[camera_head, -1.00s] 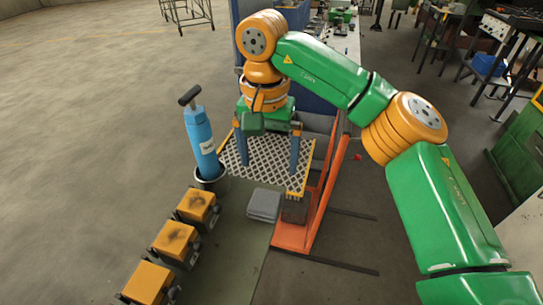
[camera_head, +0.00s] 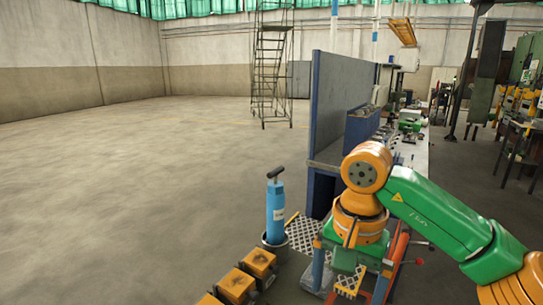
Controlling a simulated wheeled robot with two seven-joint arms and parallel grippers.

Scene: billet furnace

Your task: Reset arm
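My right arm comes in from the right, green and orange. My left gripper and arm are not in the view.
A blue cylinder with a black handle (camera_head: 275,208) stands in a dark cup left of the gripper. Several orange blocks (camera_head: 259,262) line the lower left. A blue partition (camera_head: 338,118) and long workbench (camera_head: 410,150) stand behind. The floor at left is open.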

